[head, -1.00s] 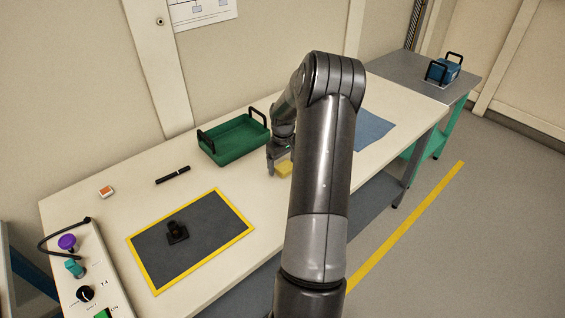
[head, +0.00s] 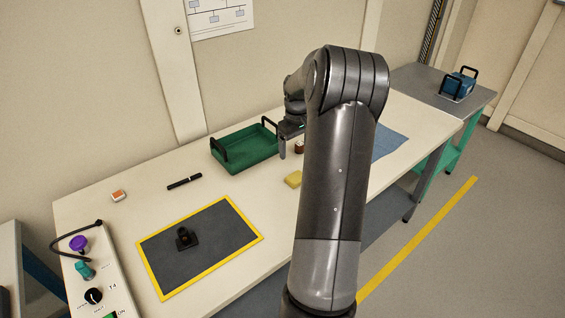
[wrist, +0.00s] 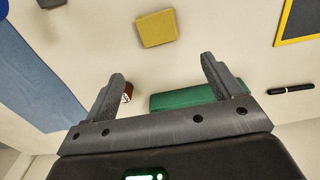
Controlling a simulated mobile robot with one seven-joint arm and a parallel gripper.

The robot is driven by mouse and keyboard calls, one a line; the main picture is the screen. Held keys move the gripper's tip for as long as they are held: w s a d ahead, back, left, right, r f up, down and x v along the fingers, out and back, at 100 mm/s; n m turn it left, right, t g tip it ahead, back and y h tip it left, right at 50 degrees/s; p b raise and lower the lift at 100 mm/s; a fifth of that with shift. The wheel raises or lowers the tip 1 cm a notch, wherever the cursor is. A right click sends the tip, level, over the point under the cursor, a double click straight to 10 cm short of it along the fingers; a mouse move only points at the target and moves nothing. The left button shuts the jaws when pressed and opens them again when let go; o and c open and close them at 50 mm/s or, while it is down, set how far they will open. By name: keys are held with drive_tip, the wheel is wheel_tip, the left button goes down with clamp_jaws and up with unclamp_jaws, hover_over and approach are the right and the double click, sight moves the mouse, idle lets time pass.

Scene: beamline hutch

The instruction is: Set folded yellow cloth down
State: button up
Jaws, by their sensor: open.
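The folded yellow cloth (head: 293,179) lies on the white bench top, right of the yellow-edged dark mat. It also shows in the wrist view (wrist: 156,28), flat on the bench beyond the fingertips and apart from them. My gripper (wrist: 163,72) is open with nothing between its fingers. In the head view my gripper (head: 291,147) is above the bench, behind the cloth and beside the green tray; my arm hides part of it.
The green tray (head: 247,158) with black handles stands at the back. A small brown object (head: 299,147) stands near my gripper. A blue sheet (head: 388,141) lies right of my arm. The dark mat (head: 215,247) holds a small black part (head: 185,238). A black pen-like object (head: 184,181) lies left.

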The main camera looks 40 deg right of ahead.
drive_tip(key=s+a+r+t+h, duration=0.1)
drive_tip(key=s+a+r, duration=0.1)
drive_tip(key=a+r, duration=0.7)
drive_tip(key=s+a+r+t+h, duration=0.1)
drive_tip(key=s+a+r, duration=0.35)
drive_tip(key=a, duration=0.85)
drive_tip(key=s+a+r+t+y, duration=0.2)
drive_tip(key=s+a+r+t, duration=0.1)
drive_tip(key=s+a, duration=1.3)
drive_tip(key=shift+s, duration=0.6)
